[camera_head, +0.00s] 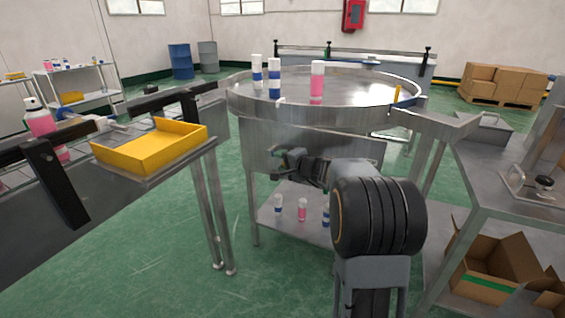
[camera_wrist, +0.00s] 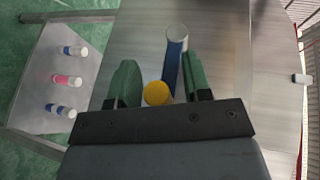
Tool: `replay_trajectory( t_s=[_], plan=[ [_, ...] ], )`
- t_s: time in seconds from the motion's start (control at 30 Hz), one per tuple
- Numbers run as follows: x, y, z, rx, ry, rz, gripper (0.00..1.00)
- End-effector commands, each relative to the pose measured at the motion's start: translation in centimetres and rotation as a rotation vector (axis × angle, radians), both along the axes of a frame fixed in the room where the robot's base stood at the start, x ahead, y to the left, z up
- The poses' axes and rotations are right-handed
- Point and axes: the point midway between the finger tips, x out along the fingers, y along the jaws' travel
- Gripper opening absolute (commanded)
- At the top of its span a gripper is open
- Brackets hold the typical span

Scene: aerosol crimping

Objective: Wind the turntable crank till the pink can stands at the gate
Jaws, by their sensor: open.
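The round steel turntable (camera_head: 352,92) carries the pink can (camera_head: 317,82) near its front middle and two blue-and-white cans (camera_head: 274,78) to the left of it. A yellow upright piece (camera_head: 396,93) stands at the turntable's right rim; I cannot tell if it marks the gate. In the wrist view the crank shows as a blue arm (camera_wrist: 173,56) with a grey round end and a yellow knob (camera_wrist: 156,93). My gripper (camera_head: 279,158) is at the turntable's front panel. In the wrist view its green fingers (camera_wrist: 160,88) are open, one on each side of the knob.
A lower shelf (camera_head: 268,216) under the turntable holds several small cans. A steel bench (camera_head: 495,182) stands at the right, with an open cardboard box (camera_head: 490,268) below. Green floor at front left is clear.

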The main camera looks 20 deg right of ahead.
Motion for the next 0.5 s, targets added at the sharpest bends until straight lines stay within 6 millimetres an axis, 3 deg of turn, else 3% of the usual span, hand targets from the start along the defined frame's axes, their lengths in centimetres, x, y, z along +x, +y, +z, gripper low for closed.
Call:
replay_trajectory(
  t_s=[0.07,0.5],
  plan=[
    [-0.01,0.01,0.00,0.000,0.000,0.000,0.42],
    [-0.07,-0.04,-0.25,0.000,0.005,-0.001,0.00]
  ],
)
